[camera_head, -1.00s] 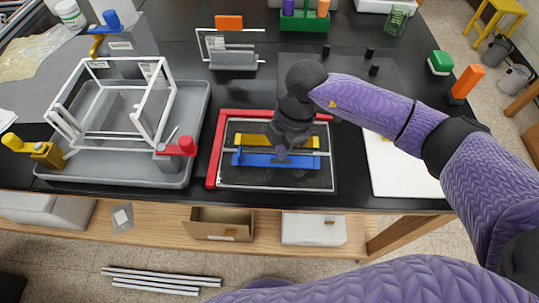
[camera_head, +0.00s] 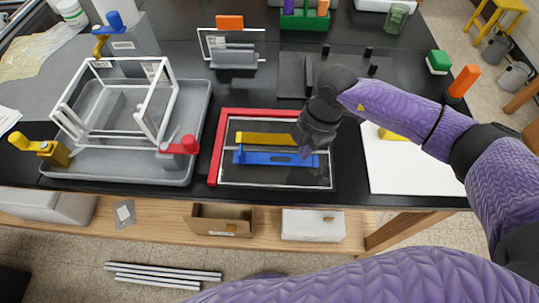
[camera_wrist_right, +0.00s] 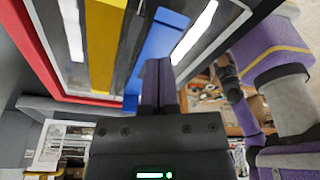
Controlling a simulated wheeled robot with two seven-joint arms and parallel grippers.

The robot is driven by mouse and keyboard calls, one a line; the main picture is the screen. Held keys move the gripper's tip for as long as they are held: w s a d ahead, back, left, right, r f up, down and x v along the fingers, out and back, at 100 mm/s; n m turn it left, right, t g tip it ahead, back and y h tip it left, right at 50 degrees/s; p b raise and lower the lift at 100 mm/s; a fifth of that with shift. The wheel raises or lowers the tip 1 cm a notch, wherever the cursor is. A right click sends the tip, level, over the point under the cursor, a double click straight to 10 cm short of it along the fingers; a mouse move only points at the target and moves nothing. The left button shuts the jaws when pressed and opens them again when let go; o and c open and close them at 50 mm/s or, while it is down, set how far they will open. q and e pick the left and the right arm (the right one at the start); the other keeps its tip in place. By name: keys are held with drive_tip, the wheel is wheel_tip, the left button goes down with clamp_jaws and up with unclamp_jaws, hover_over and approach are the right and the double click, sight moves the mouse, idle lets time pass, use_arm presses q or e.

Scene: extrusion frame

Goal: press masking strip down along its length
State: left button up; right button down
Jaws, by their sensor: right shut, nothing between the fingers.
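A blue strip (camera_head: 262,159), which looks like the masking strip, lies lengthwise across a dark panel inside a thin pale frame (camera_head: 330,180). A yellow strip (camera_head: 262,139) lies parallel behind it. My right gripper (camera_head: 304,152) is shut and empty, with its fingertips at the right part of the blue strip. In the right wrist view the shut fingers (camera_wrist_right: 158,82) overlap the blue strip (camera_wrist_right: 160,45), beside the yellow strip (camera_wrist_right: 104,45); whether they touch it is hard to tell. The gripper hides the yellow strip's right end. My left gripper is not in view.
A red L-shaped guide (camera_head: 214,150) borders the frame at left and back. A grey tray (camera_head: 200,130) with a white frame structure stands left. A white sheet (camera_head: 410,170) lies right. A green caddy (camera_head: 305,20) stands behind. The table's front edge is close to the frame.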

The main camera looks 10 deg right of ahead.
sight(258, 159)
drive_tip(key=shift+f+b, duration=0.6)
drive_tip(key=shift+f, duration=0.35)
idle(1.1)
wheel_tip(258, 159, up, 2)
drive_tip(key=p, duration=0.3)
drive_tip(key=shift+r, duration=0.15)
drive_tip(key=shift+w+a+b, duration=0.2)
drive_tip(key=shift+w+a, duration=0.25)
drive_tip(key=shift+a, duration=1.1)
drive_tip(key=shift+w+a+b, duration=0.25)
drive_tip(key=shift+w+a, duration=0.2)
drive_tip(key=shift+a, duration=1.05)
drive_tip(key=shift+w+a+b, duration=0.2)
drive_tip(key=shift+w+a, duration=0.25)
drive_tip(key=shift+a, duration=1.1)
drive_tip(key=shift+f+b, duration=0.6)
drive_tip(key=shift+f, duration=0.55)
